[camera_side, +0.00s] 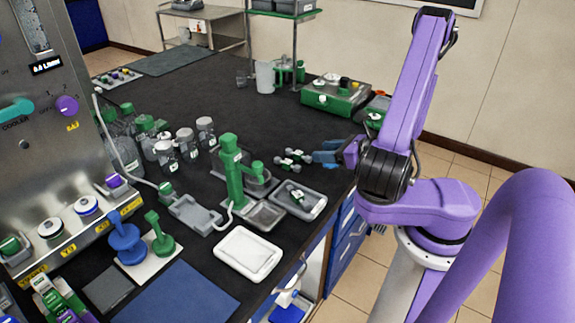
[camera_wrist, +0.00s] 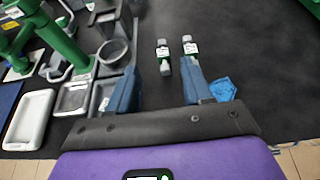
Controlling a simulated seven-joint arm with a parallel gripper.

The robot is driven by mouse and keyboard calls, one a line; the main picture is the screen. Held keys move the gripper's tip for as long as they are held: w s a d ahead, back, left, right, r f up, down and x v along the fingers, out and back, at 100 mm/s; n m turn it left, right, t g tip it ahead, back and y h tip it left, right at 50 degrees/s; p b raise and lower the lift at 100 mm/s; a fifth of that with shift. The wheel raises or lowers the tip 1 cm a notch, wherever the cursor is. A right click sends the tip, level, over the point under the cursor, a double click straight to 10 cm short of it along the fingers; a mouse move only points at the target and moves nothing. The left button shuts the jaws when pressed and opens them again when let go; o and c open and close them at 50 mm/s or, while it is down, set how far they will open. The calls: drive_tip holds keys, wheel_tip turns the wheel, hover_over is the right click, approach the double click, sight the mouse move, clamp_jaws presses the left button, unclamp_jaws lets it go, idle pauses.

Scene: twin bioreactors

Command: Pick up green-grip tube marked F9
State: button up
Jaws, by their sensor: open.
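Two small tubes with green grips and white labels lie side by side on the dark bench, one farther back (camera_side: 295,153) and one nearer (camera_side: 283,162) in the side view. In the wrist view they are a left tube (camera_wrist: 163,56) and a right tube (camera_wrist: 190,47). The labels are too small to read, so I cannot tell which is F9. My gripper (camera_side: 320,152) is open and empty, its blue fingers pointing at them. In the wrist view, the left tube shows between the fingers and the right fingertip overlaps the right tube's lower end.
Another green-grip tube (camera_side: 297,195) lies in a grey tray (camera_side: 318,208) near the bench's front edge. A green stand (camera_side: 232,172) rises beside it, with a white tray (camera_side: 247,254) in front. Bottles (camera_side: 186,140) stand to the left. The bench behind the tubes is clear.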

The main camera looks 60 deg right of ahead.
approach(300, 168)
drive_tip(key=shift+w+f, duration=0.15)
drive_tip(key=shift+w, duration=0.45)
drive_tip(key=shift+x, duration=3.75)
drive_tip(key=shift+s+d, duration=0.1)
clamp_jaws()
